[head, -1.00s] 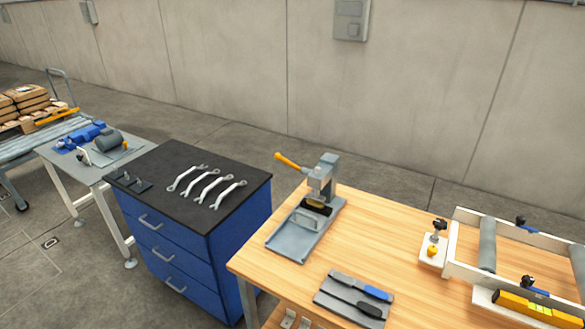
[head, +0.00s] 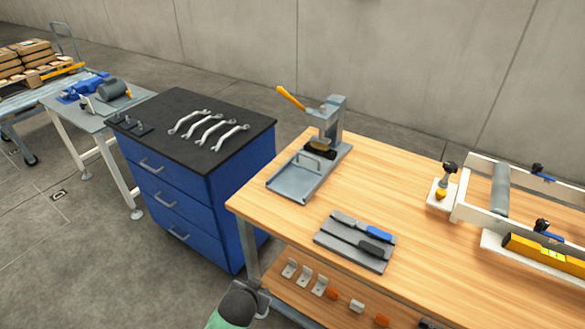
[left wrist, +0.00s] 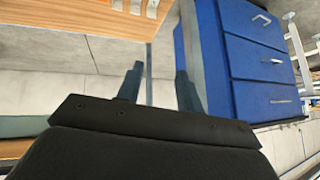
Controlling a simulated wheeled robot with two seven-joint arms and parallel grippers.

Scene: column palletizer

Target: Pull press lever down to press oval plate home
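The press (head: 331,122) stands on the wooden workbench, a grey post on a flat grey base. Its press lever (head: 290,98) has an orange handle that points up and to the left. A dark and brass-coloured piece (head: 320,147) sits under the press head; I cannot tell the oval plate apart from its seat. My left gripper (head: 264,297) is at the bottom of the head view, low in front of the bench and well away from the lever. In the left wrist view its two fingers (left wrist: 159,88) are apart with nothing held. My right gripper is not in view.
The workbench (head: 400,205) carries a grey tray (head: 355,243) with two handled tools and a white roller frame (head: 475,205). Brackets and small parts lie on its lower shelf (head: 340,318). A blue drawer cabinet (head: 190,195) with wrenches stands left, across a narrow gap.

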